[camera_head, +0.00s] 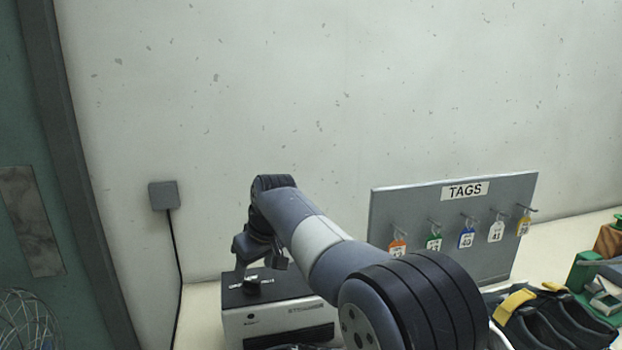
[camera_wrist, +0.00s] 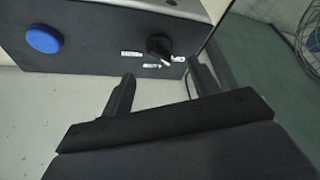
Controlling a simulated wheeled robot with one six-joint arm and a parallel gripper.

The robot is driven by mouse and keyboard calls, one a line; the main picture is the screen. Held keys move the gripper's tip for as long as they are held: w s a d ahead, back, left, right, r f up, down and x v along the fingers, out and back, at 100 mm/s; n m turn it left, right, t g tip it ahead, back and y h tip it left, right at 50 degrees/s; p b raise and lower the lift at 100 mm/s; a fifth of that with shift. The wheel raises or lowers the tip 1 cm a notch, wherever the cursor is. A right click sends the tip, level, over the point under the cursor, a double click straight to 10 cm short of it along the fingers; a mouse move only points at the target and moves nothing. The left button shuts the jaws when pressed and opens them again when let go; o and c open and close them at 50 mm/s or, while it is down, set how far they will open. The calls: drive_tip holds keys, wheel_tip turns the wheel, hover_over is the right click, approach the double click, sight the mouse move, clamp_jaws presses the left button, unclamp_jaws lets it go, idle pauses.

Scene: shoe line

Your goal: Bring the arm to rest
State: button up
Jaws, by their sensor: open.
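My arm reaches forward and left in the head view, bent over a grey-white box (camera_head: 270,318) with a black top. My gripper (camera_head: 262,272) hangs above the top of the box, partly hidden behind my wrist. In the wrist view my gripper (camera_wrist: 160,88) shows two dark fingers spread apart with nothing between them. Just beyond the fingers is the black panel of the box (camera_wrist: 92,35), with a blue round button (camera_wrist: 43,39) and a black knob (camera_wrist: 159,46) beside small white labels. I cannot tell whether a finger touches the box.
A grey TAGS board (camera_head: 400,207) with several hanging tags stands to the right. Dark shoes (camera_head: 545,322) with yellow straps sit at lower right. A wall box (camera_head: 164,195) with a black cable is on the left. A wire basket (camera_head: 25,320) stands at lower left.

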sight(251, 280)
drive_tip(key=x, duration=0.3)
drive_tip(key=shift+w+a+f, duration=0.1)
drive_tip(key=shift+f, duration=0.2)
drive_tip(key=shift+w+a+f+p, duration=0.1)
drive_tip(key=shift+w+f+p, duration=0.05)
drive_tip(key=shift+f+p, duration=0.2)
drive_tip(key=n+g+y+p, duration=0.1)
drive_tip(key=n+p, duration=0.1)
drive_tip(key=n, duration=0.2)
drive_tip(key=shift+w+n+g+p, duration=0.1)
drive_tip(key=shift+n+g+p, duration=0.5)
drive_tip(key=shift+n, duration=0.6)
